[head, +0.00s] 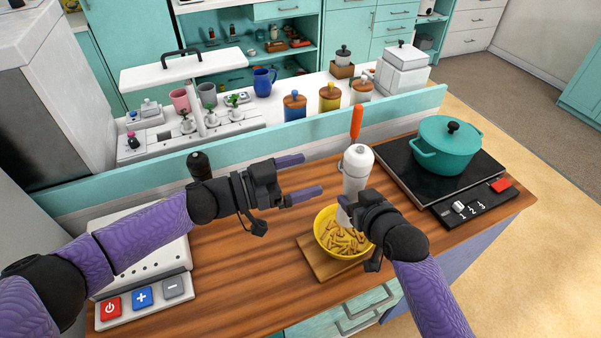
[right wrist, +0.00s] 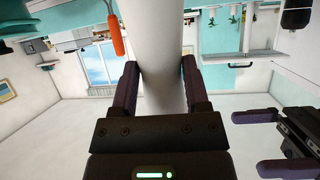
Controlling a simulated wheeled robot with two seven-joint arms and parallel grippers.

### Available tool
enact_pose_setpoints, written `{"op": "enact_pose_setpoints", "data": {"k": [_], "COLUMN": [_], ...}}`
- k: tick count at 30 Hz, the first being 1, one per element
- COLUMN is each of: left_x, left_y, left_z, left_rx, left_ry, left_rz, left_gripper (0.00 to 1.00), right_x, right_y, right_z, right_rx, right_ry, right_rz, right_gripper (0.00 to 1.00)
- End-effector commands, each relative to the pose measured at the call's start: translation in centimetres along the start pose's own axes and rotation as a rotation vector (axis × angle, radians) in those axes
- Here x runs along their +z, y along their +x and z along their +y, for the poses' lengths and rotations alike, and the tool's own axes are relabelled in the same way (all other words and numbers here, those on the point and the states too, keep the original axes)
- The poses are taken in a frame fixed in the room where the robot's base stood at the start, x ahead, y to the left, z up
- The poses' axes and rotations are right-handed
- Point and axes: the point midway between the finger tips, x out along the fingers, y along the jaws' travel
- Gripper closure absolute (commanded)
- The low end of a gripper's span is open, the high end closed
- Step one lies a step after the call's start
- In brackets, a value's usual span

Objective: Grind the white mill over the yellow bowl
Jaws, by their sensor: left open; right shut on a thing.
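The white mill (head: 356,172) is roughly upright over the right part of the yellow bowl (head: 318,238). The bowl holds pasta pieces and sits on a small wooden board (head: 318,267). My right gripper (head: 350,208) is shut on the mill's lower body; the right wrist view shows the white body (right wrist: 162,60) between both fingers. An orange handle (head: 356,121) stands up at the mill's top; its joint with the mill is unclear. It also shows in the right wrist view (right wrist: 116,36). My left gripper (head: 309,175) is open and empty, left of the mill.
A teal pot (head: 446,148) stands on the black hob (head: 395,165) to the right. A white appliance with buttons (head: 140,297) is at the left. A dark-topped pepper-like object (head: 199,165) stands behind my left arm. A teal ledge (head: 240,143) bounds the counter's back.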

Motion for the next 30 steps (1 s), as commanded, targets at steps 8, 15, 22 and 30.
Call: {"op": "enact_pose_setpoints", "data": {"k": [8, 15, 22, 30], "left_x": [-0.4, -3.6, -4.5, -5.0], "left_y": [0.8, 7.2, 7.2, 3.6], "left_z": [0.1, 3.0, 6.8, 7.8], "left_rx": [-0.008, -0.070, 0.139, 0.510], "left_ry": [0.066, 0.990, 2.089, 2.695], "left_rz": [-0.009, -0.252, -0.724, -1.094], "left_gripper": [0.00, 0.00, 0.00, 0.00], "right_x": [-0.1, -0.1, -0.1, -0.1], "right_y": [0.0, 0.0, 0.0, 0.0], "right_z": [0.0, 0.0, 0.0, 0.0], "right_rx": [0.000, 0.000, 0.000, 0.000], "right_ry": [0.000, 0.000, 0.000, 0.000], "right_rz": [0.002, 0.002, 0.002, 0.002], "right_gripper": [1.00, 1.00, 1.00, 1.00]}}
